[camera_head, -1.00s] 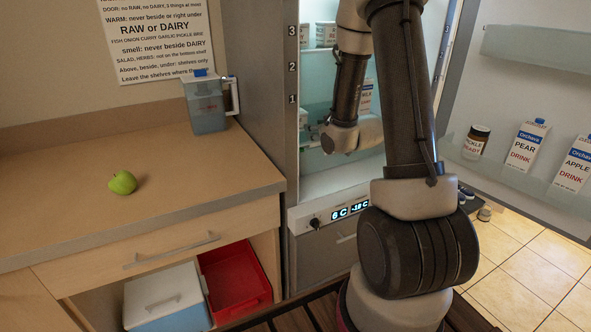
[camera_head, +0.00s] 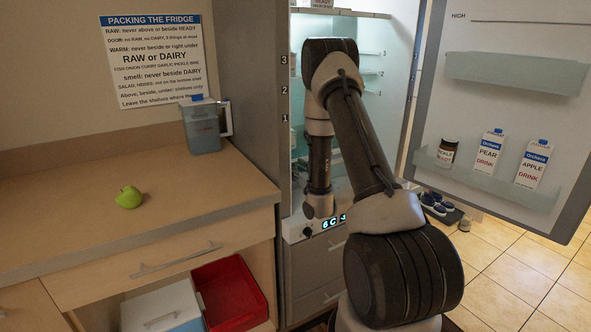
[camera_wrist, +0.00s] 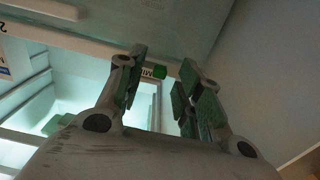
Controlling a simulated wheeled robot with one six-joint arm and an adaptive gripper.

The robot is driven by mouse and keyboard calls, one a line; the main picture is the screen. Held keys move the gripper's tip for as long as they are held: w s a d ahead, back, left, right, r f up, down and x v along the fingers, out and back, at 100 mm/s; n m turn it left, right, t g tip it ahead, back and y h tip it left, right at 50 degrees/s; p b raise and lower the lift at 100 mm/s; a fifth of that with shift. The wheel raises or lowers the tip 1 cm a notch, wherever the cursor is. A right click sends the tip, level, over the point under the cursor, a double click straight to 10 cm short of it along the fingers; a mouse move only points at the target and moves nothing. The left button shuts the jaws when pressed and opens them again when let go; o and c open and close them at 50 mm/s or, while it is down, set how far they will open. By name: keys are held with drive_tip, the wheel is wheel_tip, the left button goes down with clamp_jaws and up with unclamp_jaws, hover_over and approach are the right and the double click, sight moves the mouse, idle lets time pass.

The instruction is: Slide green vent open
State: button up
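In the wrist view, a small bright green tab (camera_wrist: 159,71), which looks like the green vent's slider, sits on a pale strip beside partly covered lettering that seems to read "MI". My gripper (camera_wrist: 164,62) is open, and its fingers appear on either side of the tab. The left finger is close to the lettering, the right finger is a little apart from the tab. I cannot tell whether either touches it. In the head view my arm reaches into the open fridge (camera_head: 300,160); my gripper and the vent are hidden there.
The fridge door (camera_head: 500,110) stands open at right, with a jar (camera_head: 447,152) and two drink cartons (camera_head: 488,155) on its shelf. A counter with a green apple (camera_head: 128,197) and a jug (camera_head: 201,125) is at left. A red bin (camera_head: 228,292) sits below.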

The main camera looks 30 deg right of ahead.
drive_tip(key=shift+w, duration=0.35)
clamp_jaws()
drive_tip(key=shift+d, duration=1.75)
unclamp_jaws()
drive_tip(key=s, duration=1.2)
drive_tip(key=shift+d, duration=0.2)
